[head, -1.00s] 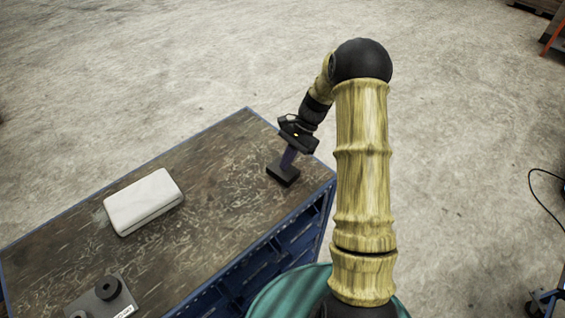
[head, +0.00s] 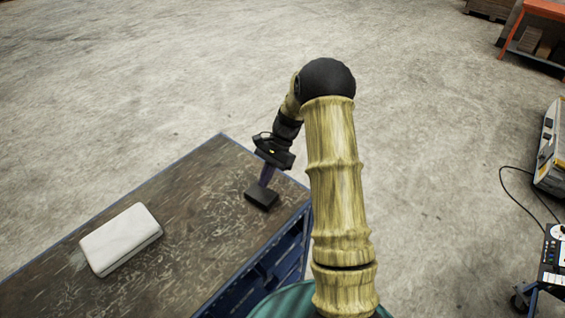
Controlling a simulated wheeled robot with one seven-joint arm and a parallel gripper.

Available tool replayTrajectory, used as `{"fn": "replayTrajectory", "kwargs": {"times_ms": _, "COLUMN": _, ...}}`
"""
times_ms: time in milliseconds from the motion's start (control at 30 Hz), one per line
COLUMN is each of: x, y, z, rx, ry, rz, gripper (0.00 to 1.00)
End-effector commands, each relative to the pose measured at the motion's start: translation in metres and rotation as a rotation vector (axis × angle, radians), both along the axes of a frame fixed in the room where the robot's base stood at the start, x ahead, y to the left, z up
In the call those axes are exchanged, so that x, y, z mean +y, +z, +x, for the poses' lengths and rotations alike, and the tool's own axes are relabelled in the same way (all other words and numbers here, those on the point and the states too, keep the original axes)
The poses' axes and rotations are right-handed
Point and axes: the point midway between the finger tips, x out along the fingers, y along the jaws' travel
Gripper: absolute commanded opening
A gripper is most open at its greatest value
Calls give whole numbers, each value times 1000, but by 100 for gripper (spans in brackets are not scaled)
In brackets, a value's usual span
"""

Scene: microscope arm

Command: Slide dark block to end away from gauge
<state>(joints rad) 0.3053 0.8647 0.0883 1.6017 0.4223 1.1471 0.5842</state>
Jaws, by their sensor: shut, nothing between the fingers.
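The dark block (head: 261,197) is a small black piece lying flat on the brown worktop (head: 205,225), close to its right end. My gripper (head: 266,181) is above the block and points down at it. Its purple fingers are together, with their tips at or just behind the block's top. I cannot tell whether they touch it. No gauge shows in the head view now.
A white box (head: 121,239) with rounded edges lies on the worktop to the left, with bare worktop between it and the block. Concrete floor surrounds the bench. At the far right stand a cart (head: 553,262) with a cable and an orange-topped table (head: 545,12).

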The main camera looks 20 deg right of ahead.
Motion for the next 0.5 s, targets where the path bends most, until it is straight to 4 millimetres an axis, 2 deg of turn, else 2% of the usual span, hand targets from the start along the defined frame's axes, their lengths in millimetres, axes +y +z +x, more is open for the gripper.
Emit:
{"fn": "replayTrajectory", "kwargs": {"times_ms": 33, "x": -9, "y": -7, "z": 4, "rx": -2, "ry": -3, "rz": -1, "gripper": 0}}
{"fn": "replayTrajectory", "kwargs": {"times_ms": 500, "x": -68, "y": -5, "z": 39, "rx": -1, "ry": 8, "rz": 0, "gripper": 0}}
